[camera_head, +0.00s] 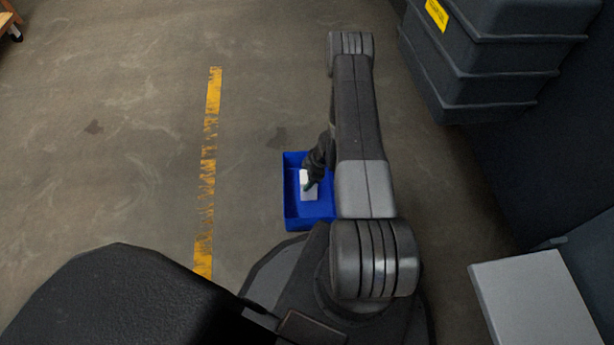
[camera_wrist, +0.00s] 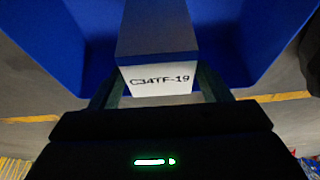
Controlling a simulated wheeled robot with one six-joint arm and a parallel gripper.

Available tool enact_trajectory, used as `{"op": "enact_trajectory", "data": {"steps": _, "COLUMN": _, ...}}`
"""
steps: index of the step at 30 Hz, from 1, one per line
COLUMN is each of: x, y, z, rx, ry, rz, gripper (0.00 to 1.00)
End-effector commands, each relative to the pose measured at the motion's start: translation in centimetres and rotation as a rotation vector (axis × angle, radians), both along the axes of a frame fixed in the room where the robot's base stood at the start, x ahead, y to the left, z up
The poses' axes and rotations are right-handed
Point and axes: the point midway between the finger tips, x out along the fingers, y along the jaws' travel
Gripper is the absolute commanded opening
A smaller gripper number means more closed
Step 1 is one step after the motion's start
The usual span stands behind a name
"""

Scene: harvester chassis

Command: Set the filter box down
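The filter box (camera_wrist: 157,80) is a small white carton labelled "C34TF-19", its upper face in shadow. In the wrist view it sits between the two green fingers of my gripper (camera_wrist: 158,72), which press against its left and right sides. In the head view the white box (camera_head: 306,181) shows over the inside of a blue bin (camera_head: 290,212), at the tip of my gripper (camera_head: 312,184). The bin's blue walls also surround the box in the wrist view (camera_wrist: 255,40). I cannot tell whether the box touches the bin's floor.
My arm covers the bin's right side in the head view. A worn yellow line (camera_head: 208,165) runs along the concrete floor to the left. Stacked dark grey cases (camera_head: 480,70) stand at the upper right, and a light grey block (camera_head: 538,300) at the lower right. Floor left of the bin is clear.

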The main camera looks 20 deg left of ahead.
Motion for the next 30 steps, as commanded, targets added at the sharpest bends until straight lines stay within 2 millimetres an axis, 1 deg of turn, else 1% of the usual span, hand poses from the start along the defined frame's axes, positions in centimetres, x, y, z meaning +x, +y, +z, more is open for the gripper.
{"op": "enact_trajectory", "data": {"steps": 10, "x": 0.0, "y": 0.0, "z": 0.1, "rx": 0.0, "ry": 0.0, "rz": 0.0, "gripper": 0.81}}
{"op": "enact_trajectory", "data": {"steps": 14, "x": 0.0, "y": 0.0, "z": 1.1, "rx": 0.0, "ry": 0.0, "rz": 0.0, "gripper": 0.81}}
{"op": "enact_trajectory", "data": {"steps": 17, "x": 0.2, "y": -0.3, "z": 2.6, "rx": 0.0, "ry": 0.0, "rz": -0.001, "gripper": 0.81}}
{"op": "enact_trajectory", "data": {"steps": 24, "x": 1.3, "y": -2.3, "z": 7.9, "rx": 0.001, "ry": -0.001, "rz": -0.002, "gripper": 0.81}}
{"op": "enact_trajectory", "data": {"steps": 27, "x": 1.6, "y": -3.0, "z": 9.7, "rx": 0.001, "ry": -0.001, "rz": -0.002, "gripper": 0.81}}
{"op": "enact_trajectory", "data": {"steps": 30, "x": 1.9, "y": -3.5, "z": 11.1, "rx": 0.001, "ry": -0.001, "rz": -0.002, "gripper": 0.81}}
